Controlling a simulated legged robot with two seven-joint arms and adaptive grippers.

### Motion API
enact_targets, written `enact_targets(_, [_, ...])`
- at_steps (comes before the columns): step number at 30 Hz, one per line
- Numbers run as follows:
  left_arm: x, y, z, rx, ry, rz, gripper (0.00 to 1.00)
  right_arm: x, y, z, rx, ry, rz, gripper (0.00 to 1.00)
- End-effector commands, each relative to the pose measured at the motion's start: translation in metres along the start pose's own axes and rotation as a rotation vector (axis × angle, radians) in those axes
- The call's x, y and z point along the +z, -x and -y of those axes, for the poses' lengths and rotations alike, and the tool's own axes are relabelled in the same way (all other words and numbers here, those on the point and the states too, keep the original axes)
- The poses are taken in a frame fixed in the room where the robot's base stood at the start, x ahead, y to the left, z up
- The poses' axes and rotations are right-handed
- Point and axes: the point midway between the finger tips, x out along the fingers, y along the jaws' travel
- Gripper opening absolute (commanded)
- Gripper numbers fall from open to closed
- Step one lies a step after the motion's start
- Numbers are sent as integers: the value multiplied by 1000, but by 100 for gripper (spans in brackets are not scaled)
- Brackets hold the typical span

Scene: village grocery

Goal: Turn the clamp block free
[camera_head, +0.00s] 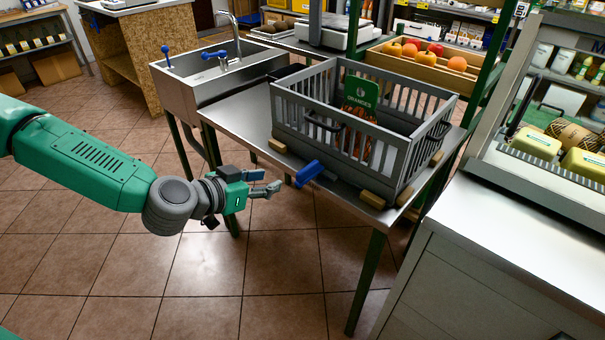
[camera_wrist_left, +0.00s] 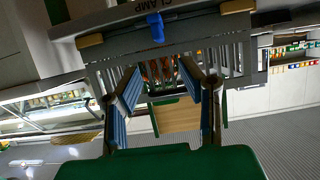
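A blue clamp block (camera_head: 309,173) sits at the front edge of the steel table (camera_head: 240,110), in front of a grey slatted crate (camera_head: 345,148). In the left wrist view the blue block (camera_wrist_left: 156,27) is at the top centre, below the lettering CLAMP. My left gripper (camera_head: 266,182) is in front of the table edge, to the left of the block and apart from it. In the wrist view its two fingers (camera_wrist_left: 158,78) stand apart with nothing held between them. My right gripper is in neither view.
Small wooden blocks (camera_head: 372,200) sit at the crate's base. The crate holds a green oranges sign (camera_head: 360,92). A sink (camera_head: 215,75) adjoins the table at left. A counter (camera_head: 490,270) stands at right. Tiled floor (camera_head: 270,262) is clear in front.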

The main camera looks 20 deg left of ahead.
Motion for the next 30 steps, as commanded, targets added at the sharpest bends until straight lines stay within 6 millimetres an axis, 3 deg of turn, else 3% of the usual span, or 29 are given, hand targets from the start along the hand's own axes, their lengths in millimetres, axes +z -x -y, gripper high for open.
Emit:
enact_targets(15, [4,-102,-1,3,4,3,34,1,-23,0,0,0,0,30])
enact_targets(21, [3,-122,-1,3,4,3,34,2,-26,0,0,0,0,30])
enact_targets(30, [2,-126,-1,3,5,3,34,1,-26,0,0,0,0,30])
